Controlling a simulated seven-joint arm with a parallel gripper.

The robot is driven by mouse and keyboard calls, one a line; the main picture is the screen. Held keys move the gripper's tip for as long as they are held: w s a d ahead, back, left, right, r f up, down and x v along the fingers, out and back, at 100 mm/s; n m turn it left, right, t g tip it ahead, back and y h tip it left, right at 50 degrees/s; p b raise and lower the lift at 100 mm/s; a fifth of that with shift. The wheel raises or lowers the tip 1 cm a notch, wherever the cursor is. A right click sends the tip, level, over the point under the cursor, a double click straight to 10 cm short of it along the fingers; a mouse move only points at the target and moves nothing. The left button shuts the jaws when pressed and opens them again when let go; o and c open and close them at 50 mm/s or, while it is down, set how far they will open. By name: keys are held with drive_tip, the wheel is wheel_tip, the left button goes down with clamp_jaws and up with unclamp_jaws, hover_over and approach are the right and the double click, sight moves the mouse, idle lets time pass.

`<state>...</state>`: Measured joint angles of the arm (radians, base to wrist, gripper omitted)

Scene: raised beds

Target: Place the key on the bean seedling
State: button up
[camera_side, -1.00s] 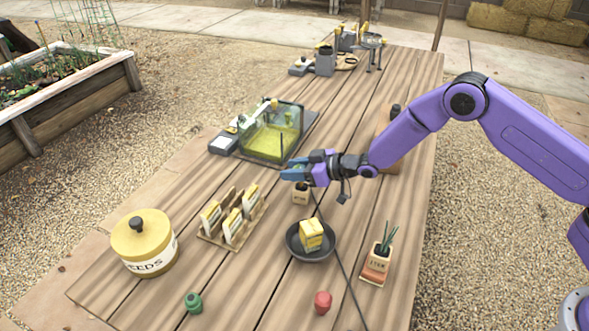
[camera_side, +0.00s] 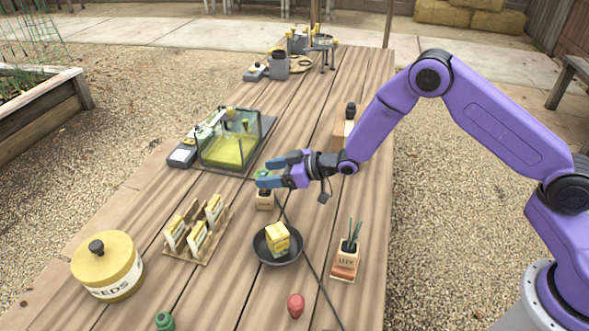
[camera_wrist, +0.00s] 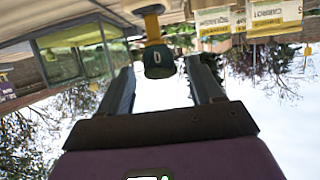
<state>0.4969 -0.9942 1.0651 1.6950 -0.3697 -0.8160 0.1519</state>
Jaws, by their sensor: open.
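My gripper (camera_side: 268,172) is open above the middle of the table, its blue fingers spread. A small green-topped item (camera_side: 262,173) shows at the fingertips, above a small pale labelled block or pot (camera_side: 264,199). In the wrist view, which looks upside down, a dark green head (camera_wrist: 158,62) with a pale oval mark on a yellow stem is between the open fingers; it may be the key. I cannot tell whether the fingers touch it. A potted seedling (camera_side: 349,240) with thin green leaves stands front right; its label seems to read LEEK. No bean label is readable.
A dark bowl (camera_side: 265,254) with a yellow box stands in front of my gripper, near a cable. Seed packets (camera_side: 199,233) stand in a rack to the left, beside a yellow seed tin (camera_side: 108,272). A glass case (camera_side: 229,148) is behind.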

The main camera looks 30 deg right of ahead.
drive_tip(key=v, duration=0.7)
drive_tip(key=shift+s+d+r, duration=0.1)
drive_tip(key=shift+r, duration=0.05)
drive_tip(key=s+d+r+n+g+h, duration=0.1)
drive_tip(key=s+r+g+h, duration=0.45)
drive_tip(key=s, duration=1.05)
drive_tip(key=s+d+r+n+g+h, duration=0.1)
drive_tip(key=s+d+r+g+h, duration=0.1)
drive_tip(key=s+d, duration=0.5)
drive_tip(key=s+d+r+n+g+h, duration=0.1)
drive_tip(key=s+d+r, duration=0.3)
drive_tip(key=s, duration=1.1)
drive_tip(key=d+g, duration=0.1)
drive_tip(key=d, duration=0.2)
drive_tip(key=shift+r+n+h, duration=0.3)
drive_tip(key=shift+h, duration=0.05)
